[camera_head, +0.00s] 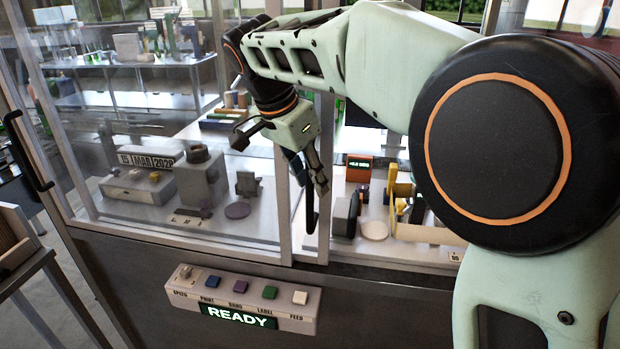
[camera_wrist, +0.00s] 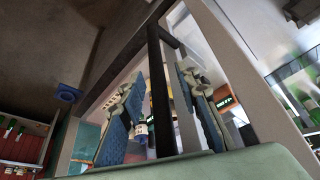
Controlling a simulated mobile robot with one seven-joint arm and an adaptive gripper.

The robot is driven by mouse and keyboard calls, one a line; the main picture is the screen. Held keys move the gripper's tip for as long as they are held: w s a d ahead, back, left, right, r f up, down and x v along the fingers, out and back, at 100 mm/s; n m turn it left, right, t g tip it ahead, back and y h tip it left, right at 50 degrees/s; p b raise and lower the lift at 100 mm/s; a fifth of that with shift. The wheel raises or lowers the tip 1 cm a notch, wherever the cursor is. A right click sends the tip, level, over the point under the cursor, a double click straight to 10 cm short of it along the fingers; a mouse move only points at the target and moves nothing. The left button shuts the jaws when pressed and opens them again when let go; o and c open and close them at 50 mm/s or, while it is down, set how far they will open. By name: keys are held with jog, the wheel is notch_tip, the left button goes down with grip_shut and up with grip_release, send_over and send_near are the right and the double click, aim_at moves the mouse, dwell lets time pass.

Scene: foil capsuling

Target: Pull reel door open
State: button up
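A black vertical bar handle (camera_head: 311,215) stands at the upright between the two front bays of the machine in the head view. My gripper (camera_head: 311,178) is at the handle's upper part. In the wrist view, my gripper's two blue-grey padded fingers (camera_wrist: 163,95) are spread apart, with the black handle (camera_wrist: 160,85) passing between them. Gaps show on both sides of the bar, and I see no firm contact. The pale door frame (camera_wrist: 228,65) runs behind the handle. Which pane is the reel door is not marked.
A glass-fronted bay (camera_head: 165,150) on the left holds a date printer (camera_head: 150,160). Another black handle (camera_head: 25,150) is at its far left. A button panel (camera_head: 243,297) showing READY sits below. My arm covers much of the right side.

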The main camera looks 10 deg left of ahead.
jog(key=v, duration=1.2)
jog(key=shift+w, duration=0.1)
